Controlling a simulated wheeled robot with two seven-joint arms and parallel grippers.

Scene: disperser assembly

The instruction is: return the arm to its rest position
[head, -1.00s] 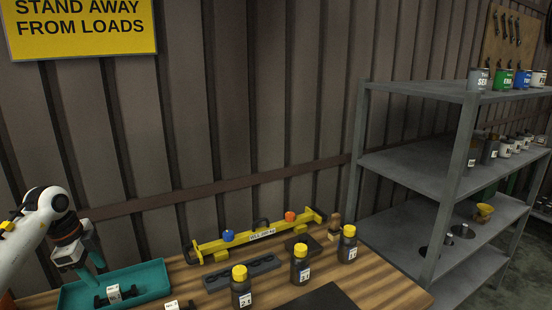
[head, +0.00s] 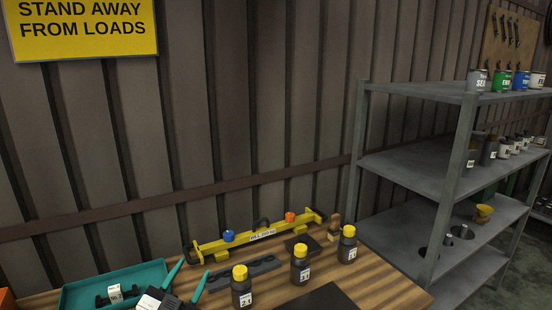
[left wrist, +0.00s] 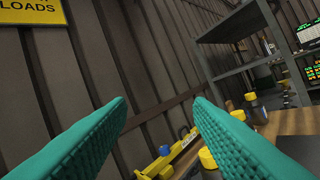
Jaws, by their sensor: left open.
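My left gripper (head: 187,283) is at the bottom of the head view, low over the front of the workbench, beside the teal tray's right end. Its two teal fingers are spread apart with nothing between them. In the left wrist view the fingers (left wrist: 160,112) also stand wide apart, pointing toward the wall and the bench's far part. The teal tray (head: 75,297) holds a dark part with a white numbered label (head: 115,292). My right gripper does not show in either view.
On the wooden bench (head: 385,288) stand yellow-capped bottles (head: 300,265), a dark slotted block (head: 262,267) and a yellow beam (head: 255,236) with blue and orange knobs. A grey metal shelf (head: 415,160) stands at the right. A corrugated wall is behind.

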